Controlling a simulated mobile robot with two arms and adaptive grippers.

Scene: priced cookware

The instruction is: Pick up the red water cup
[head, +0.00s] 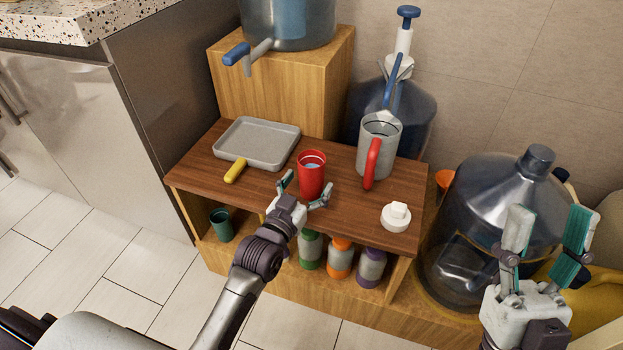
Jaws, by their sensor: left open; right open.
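The red water cup (311,176) stands upright on the brown wooden shelf top (260,190), near its middle, with a pale bluish inside. My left gripper (304,190) is open at the front of the cup, with one finger on each side of the cup's lower part. Whether the fingers touch it I cannot tell. My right gripper (547,238) is open and empty at the right, in front of a large clear water jug (480,215).
A grey tray (257,142) with a yellow handle lies left of the cup. A grey pitcher (378,145) with a red handle stands right, behind a white lid (396,217). Several bottles (340,258) and a green cup (221,224) stand below. A wooden block (270,85) carries a dispenser.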

